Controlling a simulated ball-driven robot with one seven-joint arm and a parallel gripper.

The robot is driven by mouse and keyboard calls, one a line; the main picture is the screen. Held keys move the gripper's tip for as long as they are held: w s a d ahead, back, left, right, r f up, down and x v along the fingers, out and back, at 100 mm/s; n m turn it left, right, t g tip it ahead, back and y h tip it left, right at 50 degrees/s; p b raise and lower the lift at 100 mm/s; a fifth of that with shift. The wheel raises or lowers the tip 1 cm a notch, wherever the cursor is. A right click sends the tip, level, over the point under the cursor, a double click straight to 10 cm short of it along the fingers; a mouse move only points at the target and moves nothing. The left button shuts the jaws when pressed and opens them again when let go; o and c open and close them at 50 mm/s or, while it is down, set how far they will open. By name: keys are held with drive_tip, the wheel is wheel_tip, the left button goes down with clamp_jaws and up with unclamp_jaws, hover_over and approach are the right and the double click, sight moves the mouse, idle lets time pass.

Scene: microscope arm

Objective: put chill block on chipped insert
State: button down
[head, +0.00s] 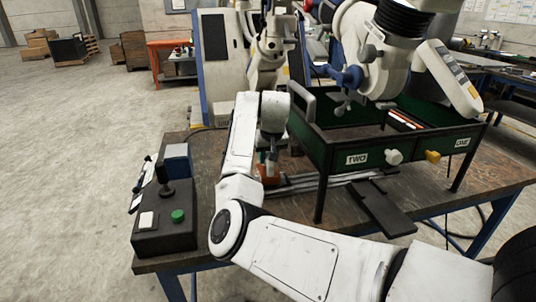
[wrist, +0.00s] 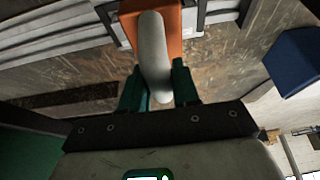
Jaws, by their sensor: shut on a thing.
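My gripper (wrist: 159,80) has dark green fingers on either side of a pale grey rounded bar (wrist: 152,40) and is shut on it. The bar lies over an orange block (wrist: 128,22) at the top of the wrist view; I cannot tell if the two are joined. In the head view my gripper (head: 268,152) points down at the table, with the orange block (head: 268,174) just below it. A blue box (wrist: 298,60) is to the right in the wrist view. No label marks the chill block or the chipped insert, so I cannot tell which is which.
A green drawer rack (head: 325,155) labelled TWO and ONE stands right of my gripper. Metal rails (head: 325,183) lie near the orange block. A black control box (head: 165,230) with a joystick and green button sits at the table's left, the blue box (head: 177,162) behind it.

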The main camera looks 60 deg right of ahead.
drive_tip(key=shift+r, duration=0.15)
drive_tip(key=c, duration=0.8)
unclamp_jaws()
drive_tip(key=shift+f, duration=0.2)
drive_tip(key=v, duration=1.2)
drive_tip(key=shift+r, duration=0.1)
